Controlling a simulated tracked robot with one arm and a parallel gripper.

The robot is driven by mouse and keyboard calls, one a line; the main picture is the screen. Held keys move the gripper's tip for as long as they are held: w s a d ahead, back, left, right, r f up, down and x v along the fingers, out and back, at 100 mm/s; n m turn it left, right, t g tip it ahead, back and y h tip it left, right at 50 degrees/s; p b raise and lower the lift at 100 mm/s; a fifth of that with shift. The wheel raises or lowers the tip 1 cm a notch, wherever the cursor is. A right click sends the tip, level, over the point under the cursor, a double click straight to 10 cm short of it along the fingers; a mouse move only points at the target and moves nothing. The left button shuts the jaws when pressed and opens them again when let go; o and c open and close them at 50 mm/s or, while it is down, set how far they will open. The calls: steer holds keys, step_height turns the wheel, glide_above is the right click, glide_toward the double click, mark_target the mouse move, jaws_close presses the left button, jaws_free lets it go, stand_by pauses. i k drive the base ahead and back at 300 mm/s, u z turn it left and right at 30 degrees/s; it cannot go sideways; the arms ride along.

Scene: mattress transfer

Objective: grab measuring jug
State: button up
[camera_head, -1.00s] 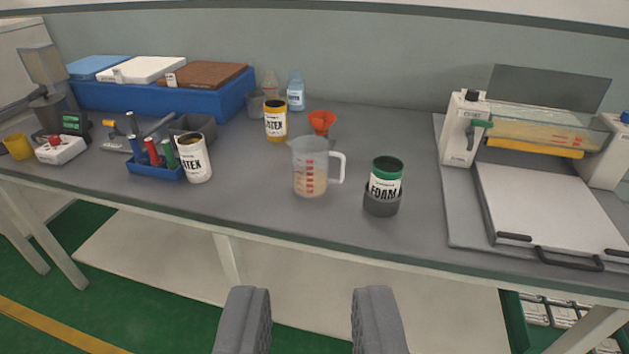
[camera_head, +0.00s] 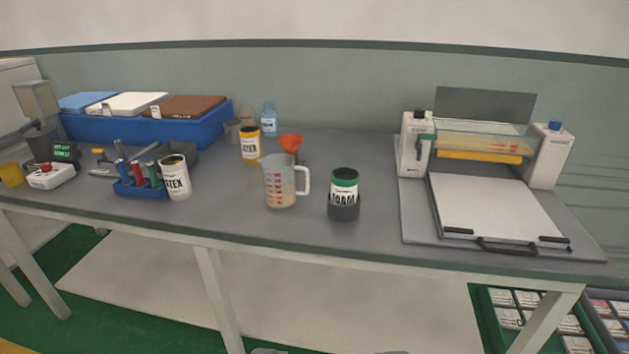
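The measuring jug (camera_head: 279,188) stands upright on the grey workbench (camera_head: 300,228), a little left of the picture's middle. It is clear, with red markings, some pale content low inside, and a white handle on its right side. My gripper (camera_head: 330,351) shows only as two grey fingertip edges at the bottom of the picture, set well apart with nothing seen between them. It is well short of the bench and the jug.
The FOAM can (camera_head: 344,197) in a dark holder stands close right of the jug. An orange funnel (camera_head: 291,144) and a yellow latex can (camera_head: 250,146) are behind it. A white latex can (camera_head: 175,179) is left. A press machine (camera_head: 495,205) fills the right.

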mark_target(287, 182)
steer(key=z, duration=0.35)
steer(key=i, duration=1.45)
steer(key=u, duration=0.65)
